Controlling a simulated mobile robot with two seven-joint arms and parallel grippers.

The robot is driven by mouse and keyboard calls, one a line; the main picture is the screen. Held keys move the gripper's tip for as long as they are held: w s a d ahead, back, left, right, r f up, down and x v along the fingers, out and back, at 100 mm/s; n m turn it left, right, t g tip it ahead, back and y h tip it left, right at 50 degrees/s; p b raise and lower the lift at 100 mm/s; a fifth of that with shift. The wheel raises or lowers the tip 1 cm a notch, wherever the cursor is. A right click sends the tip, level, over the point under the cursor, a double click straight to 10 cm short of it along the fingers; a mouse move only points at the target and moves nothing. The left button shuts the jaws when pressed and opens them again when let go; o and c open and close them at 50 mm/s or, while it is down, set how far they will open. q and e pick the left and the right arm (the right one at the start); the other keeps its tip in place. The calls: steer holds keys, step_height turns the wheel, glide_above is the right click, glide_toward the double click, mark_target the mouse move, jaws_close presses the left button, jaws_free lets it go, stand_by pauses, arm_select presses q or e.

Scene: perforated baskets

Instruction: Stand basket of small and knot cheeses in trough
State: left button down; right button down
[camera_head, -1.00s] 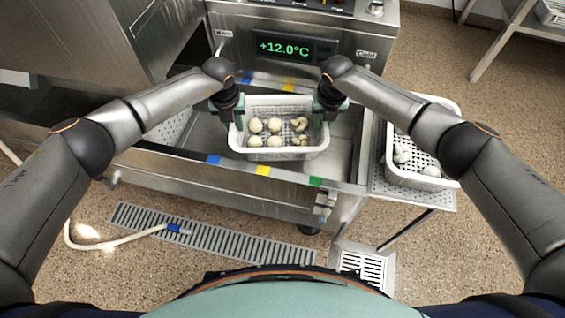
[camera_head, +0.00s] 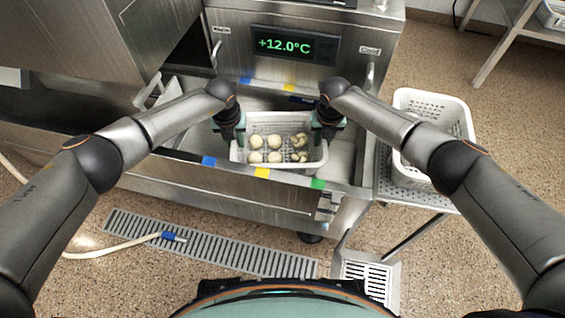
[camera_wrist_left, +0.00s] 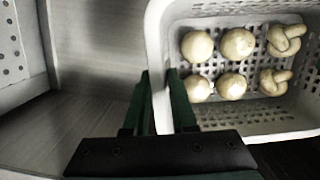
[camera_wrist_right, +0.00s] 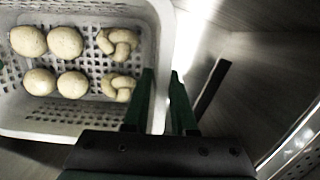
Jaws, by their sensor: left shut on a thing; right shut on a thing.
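A white perforated basket (camera_head: 280,168) hangs level between my grippers, down in the steel trough (camera_head: 345,150). Its lower part is hidden behind the trough's front edge, so I cannot tell whether it touches the bottom. It holds several small round cheeses (camera_head: 256,142) and two knot cheeses (camera_head: 300,140) on the right side. My left gripper (camera_head: 237,134) is shut on the basket's left rim, also seen in the left wrist view (camera_wrist_left: 158,80). My right gripper (camera_head: 325,132) is shut on its right rim, also seen in the right wrist view (camera_wrist_right: 162,78).
Blue (camera_head: 209,161), yellow (camera_head: 262,172) and green (camera_head: 318,184) marks line the trough's front edge. A display (camera_head: 284,44) reading +12.0°C is behind. Another white basket (camera_head: 455,118) stands on a side shelf at right, partly behind my right arm.

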arm_select(q)
steer(key=shift+a+f, duration=0.1)
steer(key=shift+f, duration=0.05)
arm_select(e)
steer(key=shift+f, duration=0.2)
